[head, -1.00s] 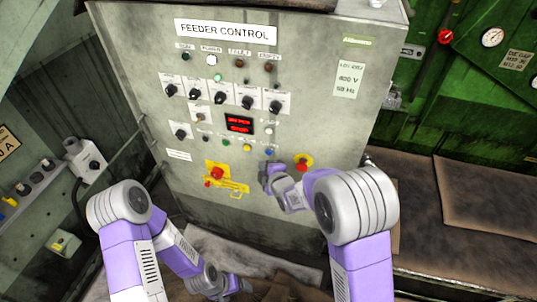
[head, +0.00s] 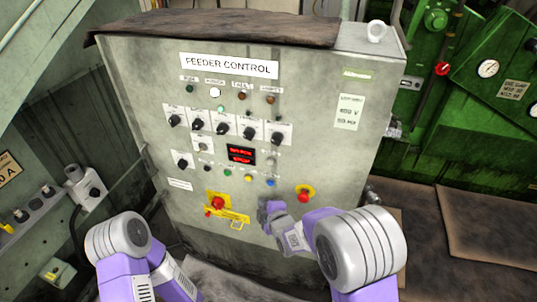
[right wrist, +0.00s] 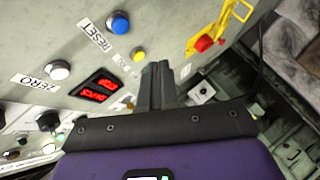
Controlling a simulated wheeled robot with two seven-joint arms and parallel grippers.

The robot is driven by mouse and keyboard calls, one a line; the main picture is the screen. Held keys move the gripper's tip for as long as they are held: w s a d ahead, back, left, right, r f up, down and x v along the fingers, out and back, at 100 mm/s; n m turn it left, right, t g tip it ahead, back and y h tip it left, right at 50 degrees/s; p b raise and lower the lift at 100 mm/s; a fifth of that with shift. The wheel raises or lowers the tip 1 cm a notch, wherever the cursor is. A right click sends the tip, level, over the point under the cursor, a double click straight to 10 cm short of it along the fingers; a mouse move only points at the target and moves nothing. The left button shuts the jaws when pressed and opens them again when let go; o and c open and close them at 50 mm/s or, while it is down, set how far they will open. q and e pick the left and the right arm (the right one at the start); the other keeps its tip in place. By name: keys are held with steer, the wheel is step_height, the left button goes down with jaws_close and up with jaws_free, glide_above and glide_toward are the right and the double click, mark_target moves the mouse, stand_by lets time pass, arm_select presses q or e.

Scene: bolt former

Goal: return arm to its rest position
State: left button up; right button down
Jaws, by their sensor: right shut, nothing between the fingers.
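My right gripper (head: 269,210) is in front of the lower part of the grey feeder control panel (head: 330,150), left of and below a red mushroom button (head: 304,196). In the right wrist view its dark fingers (right wrist: 163,70) are together, with nothing between them. They point toward the panel face; I cannot tell the exact gap. My right arm (head: 360,250) comes in from the lower right, bent at the elbow. My left arm (head: 120,240) is at the lower left, and its gripper is out of view.
The panel carries knobs, a red display (head: 241,154), a blue reset button (right wrist: 119,22) and a red button with a yellow guard (right wrist: 204,43). A switch box (head: 88,188) stands at left. Green machinery (head: 480,120) stands behind at right. Brown mats lie on the right-hand surface.

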steer(key=s+d+f+m+g+h, duration=0.1)
steer(key=s+d+f+m+g, duration=0.15)
steer(key=f, duration=0.35)
steer(key=s+d+f+m+g, duration=0.1)
steer(key=s+d+f+m, duration=0.2)
steer(key=s+f+m, duration=0.15)
steer(key=s+d+f+m+g+h, duration=0.1)
steer(key=s+d+f+m+g, duration=0.15)
steer(key=f, duration=0.35)
steer(key=s+f+m+g, duration=0.1)
steer(key=s+f+m, duration=0.2)
steer(key=s, duration=0.3)
steer(key=s+d+f+m+g+y, duration=0.1)
steer(key=s+f+m+g, duration=0.1)
steer(key=s+m, duration=0.3)
steer(key=s+f+m+g+p, duration=0.1)
steer(key=s+f+m+g, duration=0.1)
steer(key=s, duration=0.6)
steer(key=shift+d+f+m, duration=0.3)
steer(key=shift+f+m, duration=0.6)
steer(key=shift+m, duration=0.05)
